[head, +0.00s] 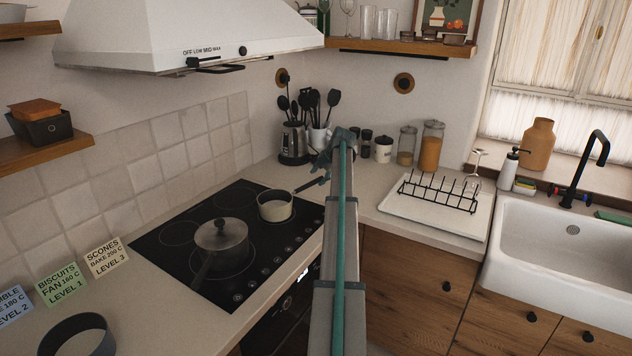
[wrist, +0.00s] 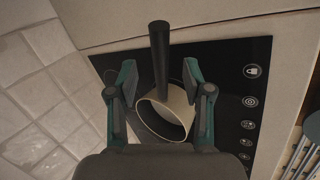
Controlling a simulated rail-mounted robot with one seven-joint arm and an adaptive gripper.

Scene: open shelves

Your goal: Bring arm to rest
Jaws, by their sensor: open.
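My arm (head: 341,230) stretches out over the counter's front edge in the head view, beside the hob. My gripper (head: 319,178) is at its far end, close to the handle of a small cream saucepan (head: 274,207). In the wrist view my gripper (wrist: 159,75) is open. The saucepan's dark handle (wrist: 159,50) shows between the two teal fingers, with a gap on each side. The saucepan's body (wrist: 165,117) shows below the handle. I cannot tell how far above the handle the fingers are.
A lidded grey pot (head: 222,244) stands on the black hob (head: 166,244). Utensil holders (head: 293,142) and jars (head: 431,146) stand at the back. A dish rack (head: 438,192) on a white board (head: 425,212) and a sink (head: 560,250) lie to the right. The range hood (head: 190,30) hangs above.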

